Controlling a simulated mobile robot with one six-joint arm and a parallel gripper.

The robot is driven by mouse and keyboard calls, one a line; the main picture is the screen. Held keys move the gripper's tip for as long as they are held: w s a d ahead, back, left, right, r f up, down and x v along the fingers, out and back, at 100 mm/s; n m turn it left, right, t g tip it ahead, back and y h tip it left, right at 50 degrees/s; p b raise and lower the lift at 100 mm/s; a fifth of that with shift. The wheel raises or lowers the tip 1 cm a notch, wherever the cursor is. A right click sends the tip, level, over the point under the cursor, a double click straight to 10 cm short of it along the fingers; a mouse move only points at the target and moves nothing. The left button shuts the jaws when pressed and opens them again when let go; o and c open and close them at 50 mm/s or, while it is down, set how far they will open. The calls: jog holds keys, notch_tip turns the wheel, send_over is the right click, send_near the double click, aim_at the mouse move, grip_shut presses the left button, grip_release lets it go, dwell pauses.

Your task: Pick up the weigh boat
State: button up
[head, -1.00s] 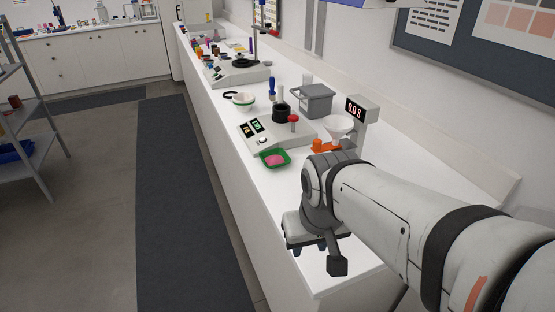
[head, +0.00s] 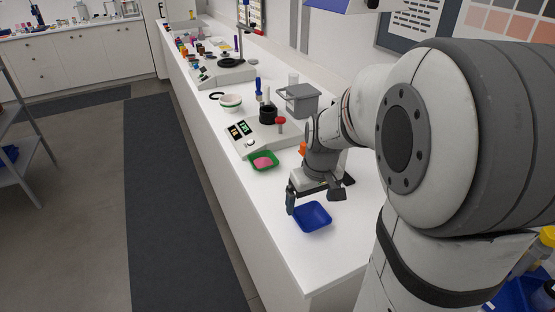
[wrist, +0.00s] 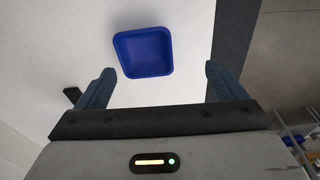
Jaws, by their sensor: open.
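The weigh boat looks to be the empty blue square dish (head: 312,217) on the white counter near its front end. It lies flat and shows whole in the wrist view (wrist: 143,52), above the middle of the picture. My gripper (wrist: 158,72) is open and empty, with one finger to either side of the dish's lower part in that view. In the head view my gripper (head: 312,200) is just behind and above the dish. I cannot tell the exact height gap. A green dish with pink powder (head: 263,161) sits farther back.
A balance (head: 245,140) with a black holder (head: 267,115) and a grey bin (head: 298,100) stand behind my gripper. A white bowl (head: 231,102) is farther along the counter (head: 270,215). The counter's left edge is close to the dish; its front end is clear.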

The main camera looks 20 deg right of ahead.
aim_at(310, 220)
jog(key=shift+o, duration=0.7)
jog(key=w+d+f, duration=0.2)
jog(key=w+d, duration=0.1)
jog(key=shift+p, duration=0.35)
jog(key=shift+n, duration=0.3)
jog(key=f, duration=0.5)
jog(key=f+p, duration=0.1)
jog(key=f, duration=0.1)
jog(key=shift+w+a+f, duration=0.35)
jog(key=shift+w+f, duration=0.05)
jog(key=shift+c, duration=0.5)
jog(key=c, duration=0.9)
